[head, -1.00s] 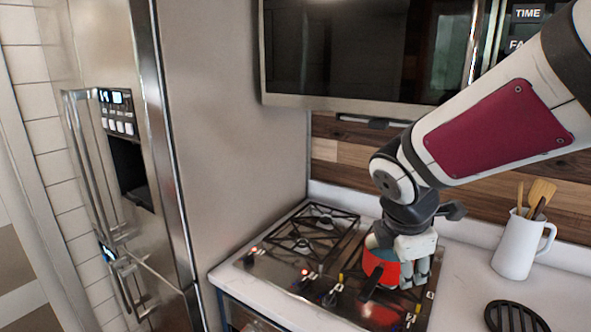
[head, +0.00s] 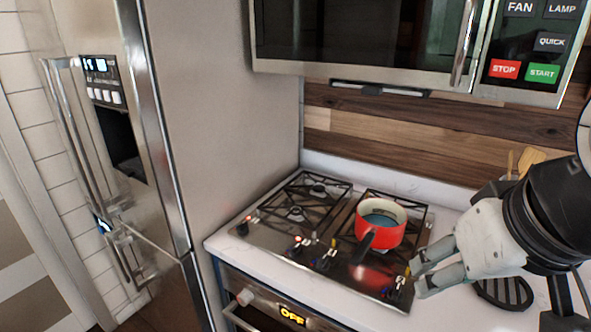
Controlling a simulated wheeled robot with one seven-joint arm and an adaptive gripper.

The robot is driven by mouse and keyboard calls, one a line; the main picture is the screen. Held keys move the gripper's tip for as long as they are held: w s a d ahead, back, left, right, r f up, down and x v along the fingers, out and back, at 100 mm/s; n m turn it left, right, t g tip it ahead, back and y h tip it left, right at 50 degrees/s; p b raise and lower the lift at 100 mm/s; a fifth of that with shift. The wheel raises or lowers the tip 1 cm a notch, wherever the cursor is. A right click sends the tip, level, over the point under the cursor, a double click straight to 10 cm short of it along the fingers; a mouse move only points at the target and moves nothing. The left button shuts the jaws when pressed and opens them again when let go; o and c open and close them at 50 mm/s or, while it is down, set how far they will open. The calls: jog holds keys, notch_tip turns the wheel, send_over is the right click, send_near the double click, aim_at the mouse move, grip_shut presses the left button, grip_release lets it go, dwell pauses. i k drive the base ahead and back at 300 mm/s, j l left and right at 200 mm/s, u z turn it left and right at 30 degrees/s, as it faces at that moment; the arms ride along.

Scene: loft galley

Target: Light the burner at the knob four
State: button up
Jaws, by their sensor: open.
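The gas cooktop (head: 268,235) is set in the counter, with black grates and a row of small knobs along its front edge. The far-right knob (head: 397,285) is at the front right corner, just left of my gripper. The other knobs are a far-left one (head: 244,228) and two nearer the middle (head: 298,247) (head: 326,260). Their number marks are too small to read. My gripper (head: 417,281) is open and empty, its fingers pointing left towards the far-right knob. Contact cannot be made out. I see no flame.
A red pot (head: 381,238) stands on the right-hand grate, its dark handle pointing to the front left. The microwave (head: 372,84) hangs above. The oven (head: 292,316) below shows OFF.

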aim_at(323, 265)
jog(key=u, duration=0.2)
jog(key=j+z, duration=0.15)
jog(key=j, duration=0.2)
jog(key=k+j+z, duration=0.15)
jog(key=j, duration=0.2)
jog(key=k, duration=0.65)
jog(key=i+l, duration=0.15)
jog(key=i, duration=0.35)
jog(key=i+l+u, duration=0.1)
jog(key=i, duration=0.4)
